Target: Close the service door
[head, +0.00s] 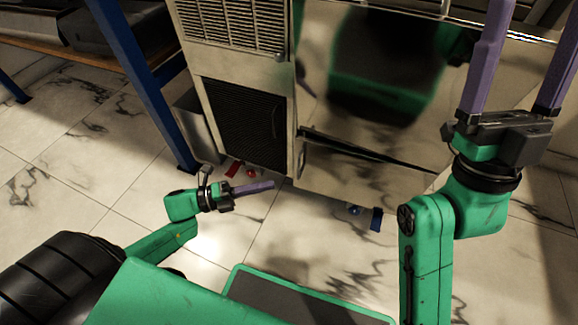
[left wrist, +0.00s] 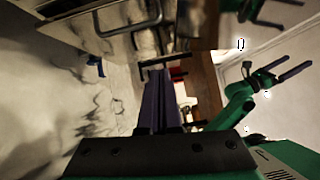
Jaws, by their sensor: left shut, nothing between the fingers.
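A metal cabinet (head: 292,60) stands ahead in the head view. Its lower left front has a dark mesh panel (head: 240,125) with a curved handle along its right side. To the right is a glossy metal panel (head: 315,80) that mirrors green and dark shapes. I cannot tell for certain which panel is the service door, or how far it stands open. My left gripper (head: 272,186) is shut and empty, low in front of the cabinet; its fingers also show in the left wrist view (left wrist: 160,105). My right gripper (head: 525,60) is open at the upper right, its fingers wide apart.
A blue post (head: 130,70) stands left of the cabinet, with a grey bin (head: 192,115) beside it. Small red items (head: 235,169) and a blue item (head: 376,219) lie on the floor near the cabinet's base. The marble floor (head: 80,150) at left is mostly clear.

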